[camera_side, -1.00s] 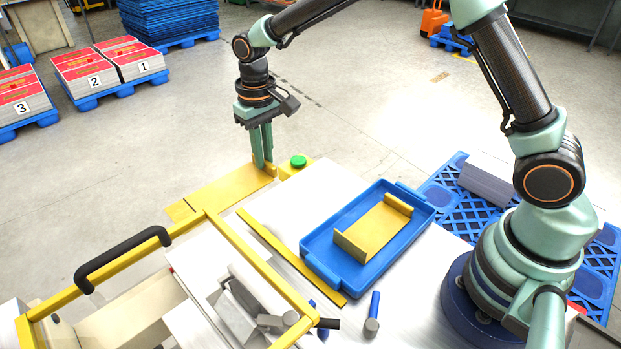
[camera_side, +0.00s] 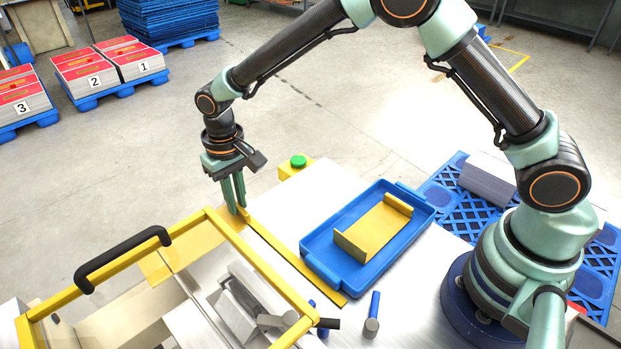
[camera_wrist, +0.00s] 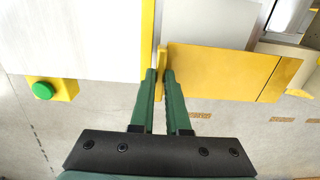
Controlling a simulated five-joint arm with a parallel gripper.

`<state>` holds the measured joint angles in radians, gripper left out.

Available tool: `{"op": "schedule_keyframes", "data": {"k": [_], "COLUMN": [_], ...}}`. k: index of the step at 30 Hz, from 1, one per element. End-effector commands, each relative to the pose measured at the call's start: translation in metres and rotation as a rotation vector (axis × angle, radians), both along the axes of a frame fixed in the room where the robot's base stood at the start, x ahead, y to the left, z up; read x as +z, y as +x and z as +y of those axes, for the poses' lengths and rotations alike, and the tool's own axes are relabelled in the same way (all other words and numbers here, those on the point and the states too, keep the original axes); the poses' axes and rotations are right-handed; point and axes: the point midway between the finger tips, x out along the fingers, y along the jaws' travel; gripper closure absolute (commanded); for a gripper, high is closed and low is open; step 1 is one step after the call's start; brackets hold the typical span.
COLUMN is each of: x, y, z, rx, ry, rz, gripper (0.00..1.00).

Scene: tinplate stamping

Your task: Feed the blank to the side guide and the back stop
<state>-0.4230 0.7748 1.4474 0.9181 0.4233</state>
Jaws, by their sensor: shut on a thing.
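The gold blank (camera_side: 180,247) lies partly behind the yellow guard frame in the side view. In the wrist view the blank (camera_wrist: 220,72) extends flat to the right of my fingers, with an upturned lip (camera_wrist: 162,58) at its near end. My gripper (camera_side: 238,210) is shut on that lip, and its fingertips (camera_wrist: 161,73) straddle it in the wrist view. I cannot make out the back stop.
The yellow guard frame (camera_side: 262,262) with its black handle (camera_side: 122,258) stands close to my gripper. A blue tray (camera_side: 325,272) holds a bent gold piece (camera_side: 375,228). A green button (camera_side: 298,161) sits at the table corner. White table surface between is clear.

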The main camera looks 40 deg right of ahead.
Motion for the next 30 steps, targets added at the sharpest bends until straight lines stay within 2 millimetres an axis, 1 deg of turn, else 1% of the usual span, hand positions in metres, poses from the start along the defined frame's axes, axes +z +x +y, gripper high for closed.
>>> {"op": "schedule_keyframes", "data": {"k": [13,30], "x": [-0.040,-0.038], "y": [-0.001,-0.054], "z": [0.000,-0.001], "rx": [0.000,0.001], "ry": [0.000,0.000], "rz": [0.001,0.000], "gripper": [1.00,1.00]}}
